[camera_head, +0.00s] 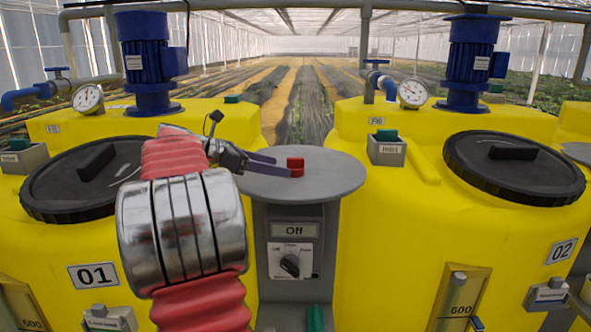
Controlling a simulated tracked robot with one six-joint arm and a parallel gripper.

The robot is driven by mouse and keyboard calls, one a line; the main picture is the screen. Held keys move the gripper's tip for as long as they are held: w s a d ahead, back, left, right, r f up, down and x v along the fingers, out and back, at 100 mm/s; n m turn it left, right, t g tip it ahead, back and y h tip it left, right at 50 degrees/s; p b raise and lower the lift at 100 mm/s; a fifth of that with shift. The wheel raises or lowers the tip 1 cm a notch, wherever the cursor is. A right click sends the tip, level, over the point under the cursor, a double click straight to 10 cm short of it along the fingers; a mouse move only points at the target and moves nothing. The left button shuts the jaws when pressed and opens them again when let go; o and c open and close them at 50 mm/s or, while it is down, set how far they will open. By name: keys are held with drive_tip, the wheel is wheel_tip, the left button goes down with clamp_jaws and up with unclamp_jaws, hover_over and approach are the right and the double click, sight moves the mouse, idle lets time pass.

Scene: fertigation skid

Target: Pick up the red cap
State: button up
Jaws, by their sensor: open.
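The red cap (296,166) is a small, short cylinder on the round grey table (335,178) between the two yellow tanks. My gripper (283,165) reaches in from the left over the table, its purple-grey fingers pointing right. The fingers are open and their tips are at the cap, one towards its far left side and one in front of its lower part. I cannot tell whether either finger touches the cap.
Yellow tank 01 (45,245) with a black lid stands left, and yellow tank 02 (400,235) stands right. Blue motors (148,60) and gauges rise behind them. A grey post with a selector knob (290,264) is under the table. The table's right part is clear.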

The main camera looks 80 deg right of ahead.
drive_tip(key=x, duration=0.5)
drive_tip(key=shift+d+r, duration=0.1)
drive_tip(key=shift+c, duration=0.7)
drive_tip(key=c, duration=1)
wheel_tip(320, 180, up, 10)
idle(1.1)
